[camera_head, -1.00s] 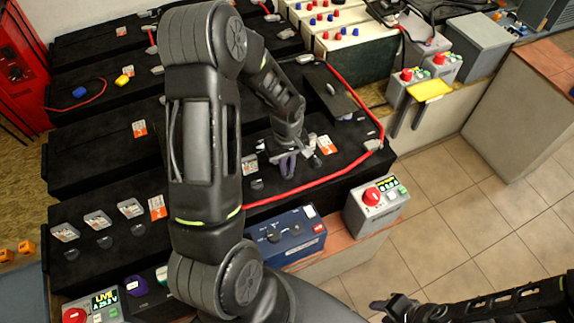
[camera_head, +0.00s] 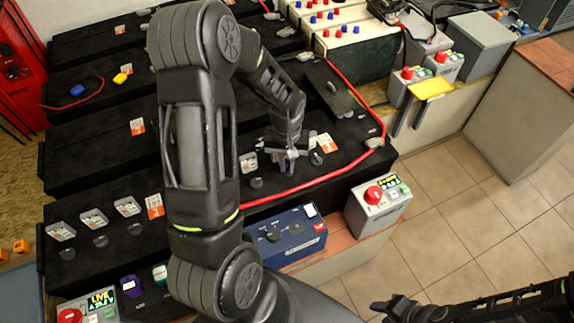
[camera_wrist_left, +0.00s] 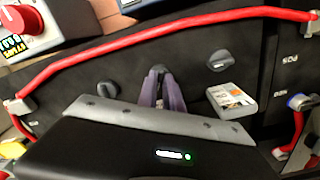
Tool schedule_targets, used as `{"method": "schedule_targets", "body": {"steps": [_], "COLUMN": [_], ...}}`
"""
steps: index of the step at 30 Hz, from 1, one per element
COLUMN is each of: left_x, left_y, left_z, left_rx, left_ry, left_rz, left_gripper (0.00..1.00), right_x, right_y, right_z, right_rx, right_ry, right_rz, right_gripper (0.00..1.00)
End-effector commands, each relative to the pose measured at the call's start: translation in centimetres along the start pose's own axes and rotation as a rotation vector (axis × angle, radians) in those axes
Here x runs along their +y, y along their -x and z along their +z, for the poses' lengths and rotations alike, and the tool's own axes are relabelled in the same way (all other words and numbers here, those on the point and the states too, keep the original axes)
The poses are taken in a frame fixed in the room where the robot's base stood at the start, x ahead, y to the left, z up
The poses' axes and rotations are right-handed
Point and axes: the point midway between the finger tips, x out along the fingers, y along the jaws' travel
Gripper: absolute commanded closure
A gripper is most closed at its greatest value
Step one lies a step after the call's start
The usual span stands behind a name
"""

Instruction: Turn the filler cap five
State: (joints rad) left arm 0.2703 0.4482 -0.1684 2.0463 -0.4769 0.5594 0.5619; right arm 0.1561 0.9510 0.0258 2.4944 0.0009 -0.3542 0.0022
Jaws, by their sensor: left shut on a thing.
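My left gripper (camera_head: 287,164) points down at the black battery top (camera_head: 300,180), among its small dark filler caps. In the left wrist view its two purple-grey fingers (camera_wrist_left: 162,92) come together on a dark filler cap (camera_wrist_left: 160,71), which they mostly cover. One free dark cap (camera_wrist_left: 107,90) lies to the left of the fingers and another free cap (camera_wrist_left: 219,61) to the right. In the head view free caps flank the gripper, one to the right (camera_head: 316,158) and one to the left (camera_head: 256,183). Cap numbers are not readable. My right gripper (camera_head: 388,308) is at the bottom right, above the floor; its jaw opening is unclear.
A red cable (camera_head: 300,187) runs along the battery's front edge; it also crosses the left wrist view (camera_wrist_left: 170,33). A blue instrument (camera_head: 287,238) and a grey box with a red knob (camera_head: 378,207) stand in front. A dark flat plate (camera_head: 331,90) lies behind the gripper.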

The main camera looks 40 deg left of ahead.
Motion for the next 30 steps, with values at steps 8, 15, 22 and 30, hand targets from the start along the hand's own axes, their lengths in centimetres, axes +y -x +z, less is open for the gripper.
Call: {"method": "schedule_targets", "body": {"steps": [8,15,22,30], "left_x": [0.1,0.0,0.0,0.0], "left_y": [-0.1,0.0,0.0,0.1], "left_z": [-0.1,-0.1,-0.1,-0.1], "left_rx": [0.003,0.003,0.003,0.003], "left_ry": [-0.263,-0.491,-0.708,-0.927], "left_rz": [0.001,0.001,0.0,-0.001], "left_gripper": [1.0,1.0,1.0,1.0], "right_x": [0.3,0.4,0.5,0.6], "right_y": [-0.9,-1.4,-1.6,-1.8], "right_z": [-0.1,-0.1,-0.2,-0.2], "right_rx": [0.002,0.003,0.004,0.004], "right_ry": [0.002,0.003,0.003,0.003], "right_rz": [-0.003,-0.004,-0.004,-0.004], "right_gripper": [0.64,0.64,0.64,0.64]}}
